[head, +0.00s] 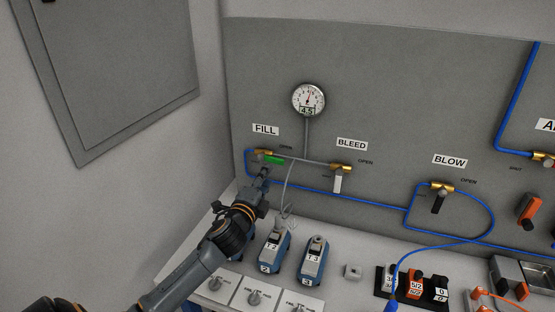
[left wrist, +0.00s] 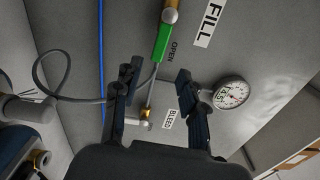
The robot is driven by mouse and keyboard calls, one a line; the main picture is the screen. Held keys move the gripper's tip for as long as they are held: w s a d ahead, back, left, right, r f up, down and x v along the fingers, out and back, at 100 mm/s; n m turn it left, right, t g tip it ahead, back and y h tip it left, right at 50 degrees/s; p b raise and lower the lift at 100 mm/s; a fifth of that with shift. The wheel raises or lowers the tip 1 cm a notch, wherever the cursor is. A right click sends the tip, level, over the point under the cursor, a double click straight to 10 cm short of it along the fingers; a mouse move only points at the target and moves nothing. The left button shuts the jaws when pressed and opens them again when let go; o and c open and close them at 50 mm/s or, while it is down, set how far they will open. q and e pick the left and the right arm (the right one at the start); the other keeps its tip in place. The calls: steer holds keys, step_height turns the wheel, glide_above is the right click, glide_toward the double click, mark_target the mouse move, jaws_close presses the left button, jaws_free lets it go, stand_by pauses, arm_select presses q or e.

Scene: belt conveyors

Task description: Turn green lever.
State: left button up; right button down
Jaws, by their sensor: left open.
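The green lever (head: 273,160) sits on the brass FILL valve (head: 262,152) on the grey wall panel and points right, roughly along the thin pipe. In the left wrist view the green lever (left wrist: 162,42) lies ahead of the fingertips, near the word OPEN. My left gripper (head: 264,178) is just below the lever in the head view. In the left wrist view my left gripper (left wrist: 157,82) is open, with nothing seen held between its fingers. The lever appears apart from both fingers. My right gripper is not in view.
A gauge (head: 308,99) is above the valve. The BLEED valve's white lever (head: 338,182) is to the right, and the BLOW valve's black lever (head: 438,201) farther right. A blue hose (head: 330,191) runs along the panel. Blue T2 (head: 273,250) and T3 (head: 313,261) units stand below.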

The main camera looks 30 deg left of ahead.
mark_target(277, 162)
arm_select(q)
steer(key=p+x, duration=0.1)
steer(key=x, duration=0.9)
steer(key=shift+f+p, duration=0.1)
steer(key=shift+p, duration=0.3)
steer(key=shift+s, duration=0.1)
jaws_close()
